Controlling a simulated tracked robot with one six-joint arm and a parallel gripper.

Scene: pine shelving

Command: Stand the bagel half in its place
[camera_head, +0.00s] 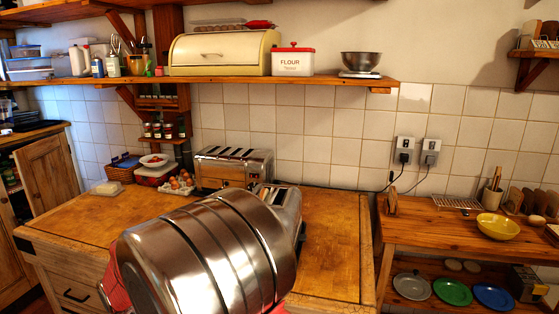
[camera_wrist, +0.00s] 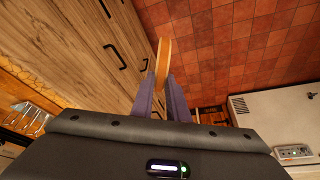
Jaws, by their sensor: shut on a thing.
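My gripper (camera_wrist: 163,84) shows in the wrist view, its two purple-grey fingers closed on the bagel half (camera_wrist: 163,58). The bagel half is seen nearly edge-on, as a thin orange-brown shape sticking out past the fingertips. Cabinet fronts and red floor tiles lie behind it. In the head view my large shiny arm fills the lower middle, and I cannot make out the gripper or the held bagel half there. Several brown bread-like pieces (camera_head: 528,201) stand in a row at the right end of the side table (camera_head: 420,226). I cannot tell which spot is the bagel half's place.
A toaster (camera_head: 232,168) stands at the back of the wooden worktop (camera_head: 335,225). A yellow bowl (camera_head: 498,227) and a wire rack (camera_head: 457,203) are on the side table, with plates (camera_head: 452,291) below. A small brown upright piece (camera_head: 392,201) stands at its left edge.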

